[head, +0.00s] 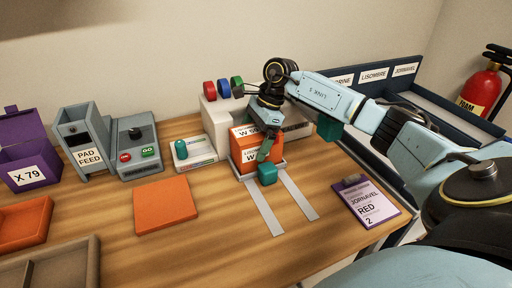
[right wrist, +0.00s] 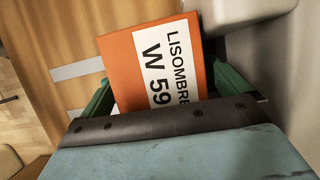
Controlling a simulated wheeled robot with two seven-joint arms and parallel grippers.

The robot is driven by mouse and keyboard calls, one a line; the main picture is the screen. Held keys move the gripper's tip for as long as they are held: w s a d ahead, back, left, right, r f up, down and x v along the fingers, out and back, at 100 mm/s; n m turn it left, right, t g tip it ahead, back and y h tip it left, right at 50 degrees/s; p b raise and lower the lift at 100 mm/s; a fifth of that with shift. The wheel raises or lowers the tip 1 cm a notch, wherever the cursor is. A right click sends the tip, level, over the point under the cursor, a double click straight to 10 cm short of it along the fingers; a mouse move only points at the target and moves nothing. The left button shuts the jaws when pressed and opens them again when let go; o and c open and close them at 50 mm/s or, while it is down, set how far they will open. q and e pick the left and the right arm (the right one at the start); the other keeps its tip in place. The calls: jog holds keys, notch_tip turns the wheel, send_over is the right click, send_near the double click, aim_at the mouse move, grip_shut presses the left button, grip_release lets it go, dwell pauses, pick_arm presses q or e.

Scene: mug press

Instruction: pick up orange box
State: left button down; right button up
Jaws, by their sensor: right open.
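In the right wrist view my right gripper (right wrist: 165,80) is open, with one green finger on each side of the box. Whether the fingers touch the box I cannot tell. My left gripper is not in view.
The white machine (head: 219,119) with colored rings stands right behind the box. An orange pad (head: 165,204), a pad feeder (head: 84,140) and a button panel (head: 138,147) are to the left. A clipboard (head: 366,203) lies at the right edge; dark blue labelled bins (head: 385,78) stand behind.

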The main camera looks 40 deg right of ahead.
dwell(0.3)
jog(key=c, duration=1.2)
jog(key=shift+r, duration=0.1)
